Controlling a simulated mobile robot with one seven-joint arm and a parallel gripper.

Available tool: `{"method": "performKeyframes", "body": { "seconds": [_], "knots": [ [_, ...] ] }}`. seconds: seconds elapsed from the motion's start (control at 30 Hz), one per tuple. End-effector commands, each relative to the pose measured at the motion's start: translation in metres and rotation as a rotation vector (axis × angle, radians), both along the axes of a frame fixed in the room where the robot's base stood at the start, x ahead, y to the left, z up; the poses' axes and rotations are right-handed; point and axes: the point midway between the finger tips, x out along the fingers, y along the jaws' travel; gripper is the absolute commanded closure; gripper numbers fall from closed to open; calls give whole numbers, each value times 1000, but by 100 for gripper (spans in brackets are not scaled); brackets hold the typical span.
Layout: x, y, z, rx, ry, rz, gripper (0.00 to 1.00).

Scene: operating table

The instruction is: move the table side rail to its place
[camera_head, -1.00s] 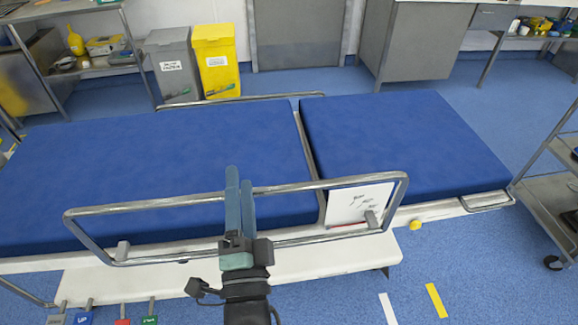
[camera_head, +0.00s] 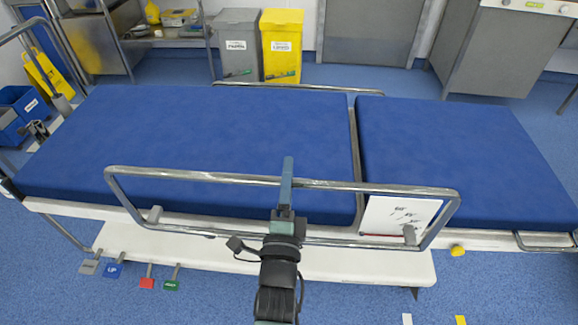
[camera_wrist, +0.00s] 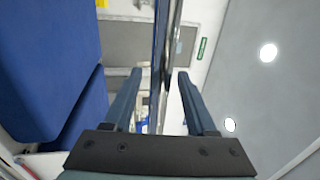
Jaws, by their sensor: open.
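The side rail (camera_head: 220,177) is a chrome loop standing raised along the near side of the operating table (camera_head: 200,130), which has a blue two-part mattress. My gripper (camera_head: 288,165) is at the middle of the rail's top bar, its fingers seen edge-on, one over the other, across the bar. In the wrist view my gripper (camera_wrist: 160,74) is open, and a long metal bar (camera_wrist: 160,45), apparently the rail, runs between the fingertips. I cannot tell whether either finger touches it. The rail's lower ends meet grey brackets (camera_head: 154,215) on the table's side.
A white labelled card (camera_head: 397,215) shows behind the rail's right end. Coloured foot pedals (camera_head: 147,283) lie at the lower left. A far rail (camera_head: 300,88) runs along the table's other side. Grey (camera_head: 237,45) and yellow (camera_head: 281,45) bins stand behind.

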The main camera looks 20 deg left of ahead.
Motion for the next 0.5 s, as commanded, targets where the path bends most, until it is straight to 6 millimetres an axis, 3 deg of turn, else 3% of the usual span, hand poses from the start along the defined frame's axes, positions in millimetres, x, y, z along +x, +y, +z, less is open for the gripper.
{"method": "performKeyframes", "body": {
  "seconds": [0.2,0.5],
  "knots": [
    [17,5,4,-1,1,0,43],
    [20,6,4,0,1,0,43]
  ]
}}
